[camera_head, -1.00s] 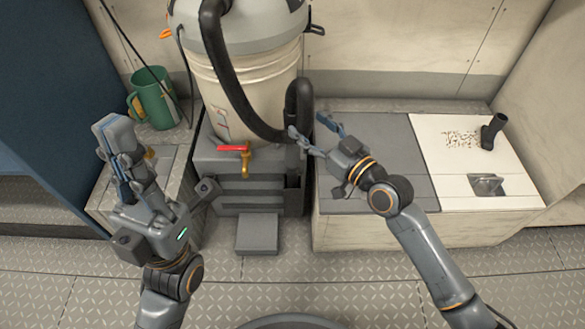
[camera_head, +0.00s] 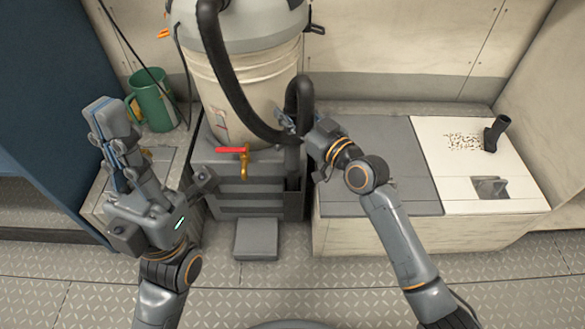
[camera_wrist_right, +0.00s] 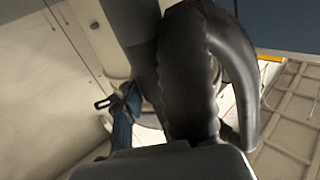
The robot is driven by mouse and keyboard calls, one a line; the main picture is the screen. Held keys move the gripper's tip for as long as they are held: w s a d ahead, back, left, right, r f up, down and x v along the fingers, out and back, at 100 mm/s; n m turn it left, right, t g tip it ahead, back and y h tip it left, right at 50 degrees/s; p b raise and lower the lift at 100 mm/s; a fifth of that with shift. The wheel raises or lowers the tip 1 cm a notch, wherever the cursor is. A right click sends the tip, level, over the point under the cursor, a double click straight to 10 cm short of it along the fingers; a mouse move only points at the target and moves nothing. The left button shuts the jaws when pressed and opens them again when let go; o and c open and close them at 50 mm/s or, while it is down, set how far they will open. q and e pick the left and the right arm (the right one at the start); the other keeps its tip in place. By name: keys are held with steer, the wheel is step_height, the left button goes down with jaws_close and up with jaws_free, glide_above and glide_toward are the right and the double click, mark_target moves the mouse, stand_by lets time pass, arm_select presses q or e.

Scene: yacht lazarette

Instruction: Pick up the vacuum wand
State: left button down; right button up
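The vacuum's black ribbed hose (camera_head: 232,78) runs down from the grey lid and loops up at the right. Its end drops towards a dark upright tube, likely the vacuum wand (camera_head: 292,160), in the grey stand in front of the bucket. My right gripper (camera_head: 284,121) is at the hose loop, just above the stand. In the right wrist view the black hose (camera_wrist_right: 190,80) fills the middle, with one blue-padded finger to its left. The other finger is hidden, so I cannot tell whether they touch it. My left gripper (camera_head: 102,112) is shut and empty at the left.
The cream bucket vacuum (camera_head: 248,85) stands on the grey stand (camera_head: 240,185), with a red-handled valve (camera_head: 232,150) in front. A green mug (camera_head: 152,102) is at the left. The right bench has a white panel (camera_head: 440,180) with scattered bits and a black nozzle (camera_head: 497,132).

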steer(key=c, duration=0.5)
steer(key=shift+c, duration=0.2)
steer(key=shift+r, duration=0.1)
